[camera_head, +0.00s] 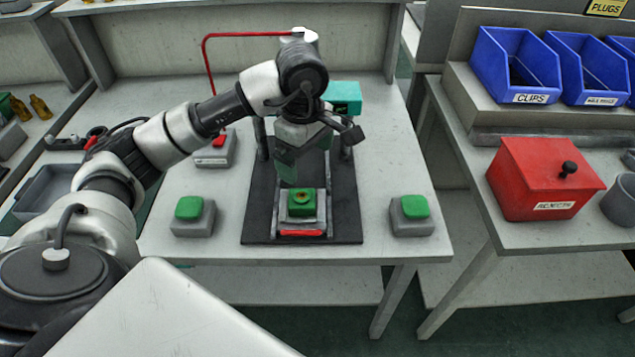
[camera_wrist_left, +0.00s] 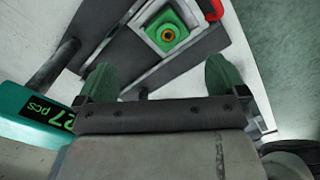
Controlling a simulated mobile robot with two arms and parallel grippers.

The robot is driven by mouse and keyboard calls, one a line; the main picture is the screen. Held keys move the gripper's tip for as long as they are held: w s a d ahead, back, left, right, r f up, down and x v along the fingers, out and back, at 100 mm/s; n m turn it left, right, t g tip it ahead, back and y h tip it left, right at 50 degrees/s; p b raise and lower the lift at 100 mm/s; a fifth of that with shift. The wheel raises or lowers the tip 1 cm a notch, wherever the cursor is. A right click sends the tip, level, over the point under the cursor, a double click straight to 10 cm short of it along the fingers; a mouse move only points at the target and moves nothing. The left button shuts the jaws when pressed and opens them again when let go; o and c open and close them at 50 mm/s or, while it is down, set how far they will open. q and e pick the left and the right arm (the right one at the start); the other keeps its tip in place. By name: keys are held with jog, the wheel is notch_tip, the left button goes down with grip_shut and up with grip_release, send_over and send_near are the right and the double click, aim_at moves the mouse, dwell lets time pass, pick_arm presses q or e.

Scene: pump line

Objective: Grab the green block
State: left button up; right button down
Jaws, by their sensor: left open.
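A green block (camera_head: 302,197) with a brass ring in its top sits in a light square holder on the dark fixture plate (camera_head: 258,215), between two rails, with a red bar in front. The block also shows in the left wrist view (camera_wrist_left: 167,33), at the top beyond the fingertips. My left gripper (camera_head: 288,170) is above and just behind the block in the head view. Its two green fingers are apart and empty in the wrist view (camera_wrist_left: 160,78). The gap to the block is hard to judge. My right gripper is not in view.
Grey boxes with green buttons stand left (camera_head: 190,208) and right (camera_head: 412,208) of the plate. A grey box with a red button (camera_head: 218,142) is behind left. A teal counter (camera_head: 343,95) and dark posts stand behind. A red bin (camera_head: 540,180) is on the right table.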

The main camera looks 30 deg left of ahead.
aim_at(300, 195)
pick_arm(q)
jog(key=shift+s+a+f, duration=0.1)
jog(key=shift+a+f, duration=0.15)
jog(key=shift+f, duration=0.1)
jog(key=f, duration=0.1)
jog(key=s+f, duration=0.1)
jog(key=f, duration=0.1)
jog(key=shift+s+f, duration=0.1)
jog(key=shift+f, duration=0.75)
jog(key=f, duration=0.2)
jog(key=f+p, duration=0.1)
jog(key=shift+a+f, duration=0.25)
jog(key=shift+f, duration=0.6)
jog(key=shift+c, duration=0.6)
jog(key=c, duration=0.7)
jog(key=shift+c, duration=0.6)
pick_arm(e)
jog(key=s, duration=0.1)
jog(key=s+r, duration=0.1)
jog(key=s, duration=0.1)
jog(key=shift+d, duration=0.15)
